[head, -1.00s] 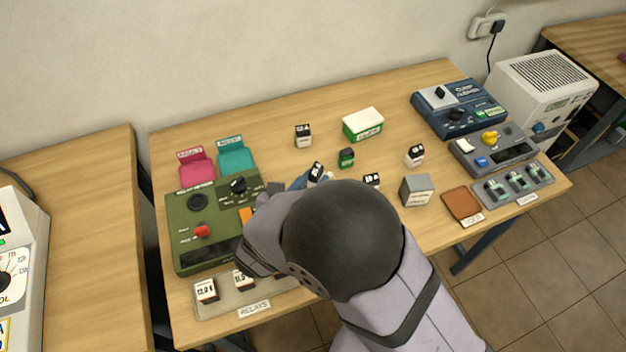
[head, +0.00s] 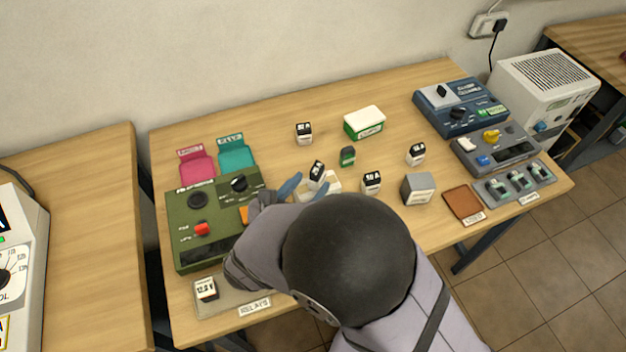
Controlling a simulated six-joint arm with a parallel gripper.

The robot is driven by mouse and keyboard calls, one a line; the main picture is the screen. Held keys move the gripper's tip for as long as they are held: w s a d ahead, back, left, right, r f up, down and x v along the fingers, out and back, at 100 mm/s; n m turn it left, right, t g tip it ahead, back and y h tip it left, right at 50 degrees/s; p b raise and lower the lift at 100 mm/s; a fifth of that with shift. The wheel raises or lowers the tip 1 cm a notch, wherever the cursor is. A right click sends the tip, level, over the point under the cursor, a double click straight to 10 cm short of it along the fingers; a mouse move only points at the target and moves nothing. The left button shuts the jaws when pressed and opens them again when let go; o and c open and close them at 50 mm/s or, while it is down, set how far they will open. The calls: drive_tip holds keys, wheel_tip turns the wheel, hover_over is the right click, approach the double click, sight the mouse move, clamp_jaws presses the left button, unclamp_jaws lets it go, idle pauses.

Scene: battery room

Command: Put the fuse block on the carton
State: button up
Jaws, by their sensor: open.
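A small black-and-white block (head: 317,170), which I take for the fuse block, sits tilted mid-table. It appears to rest on a low, pale carton-like thing (head: 333,184), mostly hidden by my arm. My gripper (head: 305,188) is open, its blue fingers low beside the block; one finger shows left of it. The other finger is partly hidden, and I cannot tell whether either touches the block. A green box with a white lid (head: 364,122) stands further back.
Similar blocks stand at the back (head: 304,133), right (head: 416,153) and front (head: 371,182). A small green block (head: 347,156) and a grey box (head: 418,188) are near. A green instrument (head: 205,220) is left. The back-left table is clear.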

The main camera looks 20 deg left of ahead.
drive_tip(key=v, duration=0.9)
drive_tip(key=shift+b, duration=0.4)
drive_tip(key=shift+w+d, duration=0.1)
drive_tip(key=shift+d, duration=0.05)
drive_tip(key=w+d+f+m+g+h, duration=0.25)
drive_tip(key=d+m, duration=0.25)
drive_tip(key=d, duration=0.4)
drive_tip(key=w+d+f+m+g+h, duration=0.1)
drive_tip(key=w+d+m+g+h, duration=0.4)
drive_tip(key=d, duration=0.4)
drive_tip(key=s+d+f+m+g+y, duration=0.1)
drive_tip(key=s+d+m+g+y, duration=0.2)
drive_tip(key=d+m, duration=0.5)
drive_tip(key=s+d+f+m+g+y, duration=0.2)
drive_tip(key=d+m, duration=0.6)
drive_tip(key=m, duration=1)
drive_tip(key=shift+s+f+g+y, duration=0.25)
drive_tip(key=shift+s+g+y, duration=0.4)
drive_tip(key=shift+y, duration=0.6)
drive_tip(key=shift+s, duration=0.1)
